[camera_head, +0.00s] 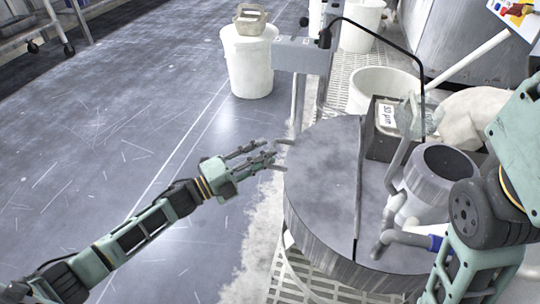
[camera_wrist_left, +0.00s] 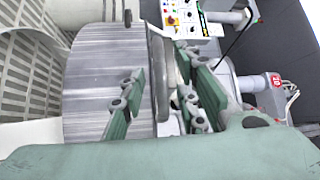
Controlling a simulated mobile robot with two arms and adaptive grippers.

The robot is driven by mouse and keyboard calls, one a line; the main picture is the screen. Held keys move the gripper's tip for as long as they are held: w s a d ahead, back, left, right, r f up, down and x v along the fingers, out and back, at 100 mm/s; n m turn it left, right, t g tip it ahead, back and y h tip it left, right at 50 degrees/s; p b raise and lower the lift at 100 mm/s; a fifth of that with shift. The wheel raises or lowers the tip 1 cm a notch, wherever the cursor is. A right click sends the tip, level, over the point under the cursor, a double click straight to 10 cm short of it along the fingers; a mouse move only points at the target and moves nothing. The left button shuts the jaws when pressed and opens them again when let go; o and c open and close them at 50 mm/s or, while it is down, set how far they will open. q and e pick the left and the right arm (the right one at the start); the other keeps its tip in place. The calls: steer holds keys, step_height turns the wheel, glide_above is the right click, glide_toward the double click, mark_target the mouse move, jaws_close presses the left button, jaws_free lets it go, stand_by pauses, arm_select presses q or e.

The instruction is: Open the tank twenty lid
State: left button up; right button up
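A large round grey tank (camera_head: 310,245) stands right of centre in the head view. Its flat lid (camera_head: 322,165) lies level on top, with a dark seam across it. My left gripper (camera_head: 274,156) is at the lid's left edge, at about rim height. In the left wrist view, a grey upright handle bar (camera_wrist_left: 159,75) stands between the spread green fingers of my left gripper (camera_wrist_left: 165,95). The fingers are open, with gaps beside the bar. Contact cannot be told.
A metal cylinder (camera_head: 440,178) and a box marked 50 µm (camera_head: 380,147) are on the tank's right side. A white bucket (camera_head: 248,62) stands behind, near a grey post-mounted box (camera_head: 300,55).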

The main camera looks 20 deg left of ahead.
arm_select(q)
steer(key=shift+b+x, duration=0.35)
steer(key=shift+x, duration=0.95)
jaws_close()
